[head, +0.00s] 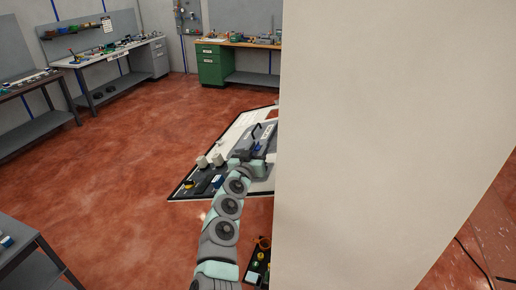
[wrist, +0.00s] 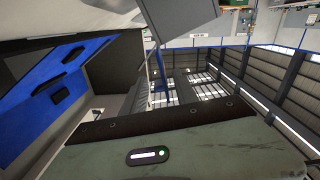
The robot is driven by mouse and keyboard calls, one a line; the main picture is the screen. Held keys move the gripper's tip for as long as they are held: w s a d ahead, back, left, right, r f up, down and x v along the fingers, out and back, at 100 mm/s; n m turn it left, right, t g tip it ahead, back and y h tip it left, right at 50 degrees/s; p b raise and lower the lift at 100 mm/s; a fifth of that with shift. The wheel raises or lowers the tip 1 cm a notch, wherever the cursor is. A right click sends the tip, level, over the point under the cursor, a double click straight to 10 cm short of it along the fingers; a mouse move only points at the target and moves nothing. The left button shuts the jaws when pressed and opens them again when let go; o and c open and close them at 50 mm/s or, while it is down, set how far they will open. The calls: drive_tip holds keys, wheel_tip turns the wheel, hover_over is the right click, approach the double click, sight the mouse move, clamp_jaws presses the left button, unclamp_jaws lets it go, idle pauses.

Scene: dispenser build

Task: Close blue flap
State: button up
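A blue surface with dark raised shapes (wrist: 68,72) fills the left of the wrist view, framed by dark and grey panels. It may be the blue flap; its edges and how far it is open are unclear. In the head view, my arm reaches up from the bottom to a grey machine (head: 268,133) on a black-edged white platform. A small blue piece (head: 217,181) shows left of the arm. My gripper (head: 256,158) is beside the machine, small and partly merged with it. The grey-green housing at the bottom of the wrist view seems mine; no fingertips show clearly.
A large pale upright panel (head: 390,140) hides the right half of the head view. White blocks (head: 209,159) stand on the platform left of the machine. A grey slab (wrist: 178,17) crosses the top of the wrist view. Open red floor (head: 130,150) lies to the left.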

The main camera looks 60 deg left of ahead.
clamp_jaws()
idle(0.3)
drive_tip(key=shift+s+a+n+b, duration=0.1)
drive_tip(key=shift+n+b, duration=0.2)
drive_tip(key=shift+b, duration=0.05)
idle(0.6)
drive_tip(key=n+b, duration=0.2)
drive_tip(key=s+a+n+b, duration=0.1)
drive_tip(key=n+b, duration=0.1)
drive_tip(key=shift+s+a+f, duration=0.15)
drive_tip(key=shift+a+f, duration=0.05)
drive_tip(key=shift+f, duration=0.2)
drive_tip(key=n+b, duration=0.2)
drive_tip(key=s+a+f+n+b, duration=0.1)
drive_tip(key=b, duration=0.1)
drive_tip(key=shift+n, duration=0.4)
drive_tip(key=n+b, duration=0.1)
drive_tip(key=f+n+b, duration=0.1)
drive_tip(key=b, duration=0.1)
drive_tip(key=s+a+n+b, duration=0.1)
drive_tip(key=n+b, duration=0.1)
drive_tip(key=shift+f, duration=0.3)
drive_tip(key=n+b, duration=0.1)
drive_tip(key=b, duration=0.1)
drive_tip(key=f+n+b, duration=0.1)
drive_tip(key=n+b, duration=0.1)
drive_tip(key=shift+a, duration=0.15)
drive_tip(key=shift+s+n+b, duration=0.1)
drive_tip(key=shift+n+b, duration=0.2)
drive_tip(key=shift+b, duration=0.05)
